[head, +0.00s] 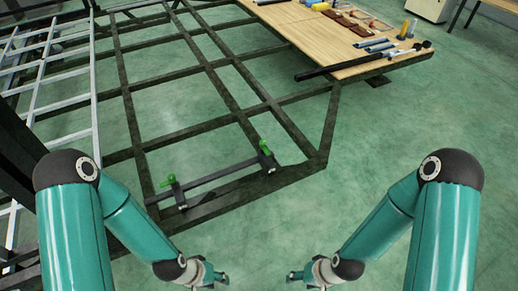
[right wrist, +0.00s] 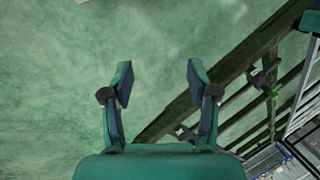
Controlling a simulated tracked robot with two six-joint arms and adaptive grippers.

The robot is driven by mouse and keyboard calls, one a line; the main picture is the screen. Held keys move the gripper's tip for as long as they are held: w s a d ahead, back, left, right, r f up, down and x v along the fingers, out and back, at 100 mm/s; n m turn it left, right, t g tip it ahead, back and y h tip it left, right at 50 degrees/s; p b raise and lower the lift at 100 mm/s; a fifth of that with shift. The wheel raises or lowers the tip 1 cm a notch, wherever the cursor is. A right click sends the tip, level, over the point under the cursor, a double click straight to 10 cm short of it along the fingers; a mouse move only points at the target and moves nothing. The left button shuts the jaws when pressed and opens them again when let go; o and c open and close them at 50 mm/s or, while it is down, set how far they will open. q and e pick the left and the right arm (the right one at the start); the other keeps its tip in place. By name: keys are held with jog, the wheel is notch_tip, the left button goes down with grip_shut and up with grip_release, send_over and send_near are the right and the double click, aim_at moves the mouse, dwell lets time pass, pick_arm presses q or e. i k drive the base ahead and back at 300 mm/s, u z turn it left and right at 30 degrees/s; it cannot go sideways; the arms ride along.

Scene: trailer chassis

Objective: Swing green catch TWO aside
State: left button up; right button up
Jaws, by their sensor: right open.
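Two green catches sit on dark posts at the ends of a dark crossbar (head: 215,175) near the front of the chassis frame. One green catch (head: 172,180) is at the left end and the other green catch (head: 264,147) at the right end. I see no number on either. A green catch also shows small at the right of the right wrist view (right wrist: 272,91). My left gripper (head: 224,279) is low in the head view, in front of the frame; its jaws are too small to read. My right gripper (head: 291,276) is open and empty, apart from both catches.
The dark chassis frame (head: 185,133) has open gaps between its beams. A wooden table (head: 290,22) with tools and a black bar stands at the back right. A pale ladder-like rack (head: 40,75) is at the left. The green floor right of the frame is clear.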

aim_at(265, 148)
jog(key=z, duration=0.2)
jog(key=k, duration=0.45)
jog(key=z, duration=1.45)
jog(key=i, duration=1.55)
jog(key=u, duration=3.05)
